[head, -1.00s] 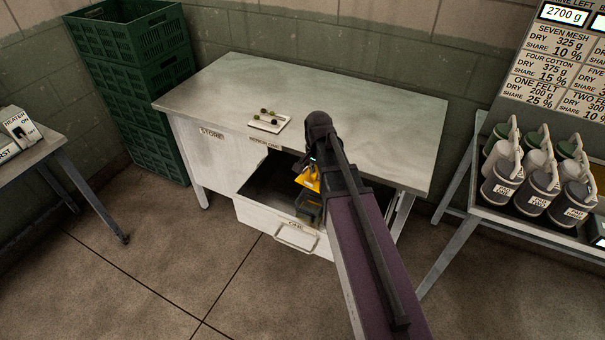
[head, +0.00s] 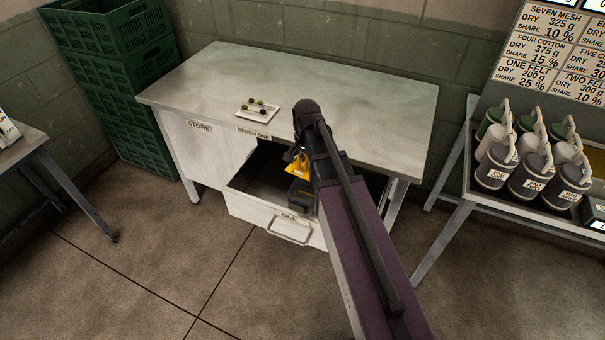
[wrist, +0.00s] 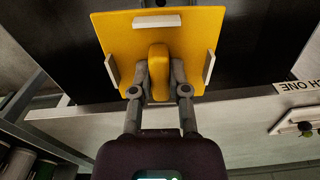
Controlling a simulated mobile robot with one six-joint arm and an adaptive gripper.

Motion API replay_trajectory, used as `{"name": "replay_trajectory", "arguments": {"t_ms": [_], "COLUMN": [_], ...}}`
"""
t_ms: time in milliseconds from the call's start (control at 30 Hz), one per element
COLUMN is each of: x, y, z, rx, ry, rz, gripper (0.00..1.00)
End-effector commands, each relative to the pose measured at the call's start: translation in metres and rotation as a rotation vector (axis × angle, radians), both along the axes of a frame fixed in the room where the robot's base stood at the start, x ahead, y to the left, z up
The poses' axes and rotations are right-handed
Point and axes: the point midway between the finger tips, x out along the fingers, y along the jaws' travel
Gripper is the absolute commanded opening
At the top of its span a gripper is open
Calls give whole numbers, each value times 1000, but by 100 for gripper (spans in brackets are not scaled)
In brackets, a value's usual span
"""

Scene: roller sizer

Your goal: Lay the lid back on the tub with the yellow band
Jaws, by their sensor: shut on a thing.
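The yellow lid (wrist: 190,40) is square, with a raised grip in its middle and pale strips near its edges. My gripper (wrist: 159,80) is shut on that grip. In the head view the lid (head: 296,169) hangs tilted under my gripper (head: 301,153), over the open drawer. A dark tub (head: 301,196) stands in the drawer just below the lid, apart from it as far as I can see. My arm hides part of the tub and the drawer's right side. I cannot make out a yellow band on the tub.
The open drawer (head: 262,222), labelled ONE, sticks out under a pale bench (head: 340,105). A small white tray (head: 258,112) lies on the bench top. Green crates (head: 110,50) stand at the left. A rack of lidded jars (head: 530,165) stands at the right.

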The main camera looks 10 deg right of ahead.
Motion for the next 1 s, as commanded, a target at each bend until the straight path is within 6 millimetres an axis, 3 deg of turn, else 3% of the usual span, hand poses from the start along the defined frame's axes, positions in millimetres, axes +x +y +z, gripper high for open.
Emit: {"name": "replay_trajectory", "arguments": {"t_ms": [33,400,600,1000], "x": [3,20,24,24], "y": [0,3,4,4], "z": [-13,-60,-68,-68], "rx": [0,0,0,0], "ry": [0,0,0,0], "rz": [9,90,113,117], "gripper": [0,0,0,0]}}
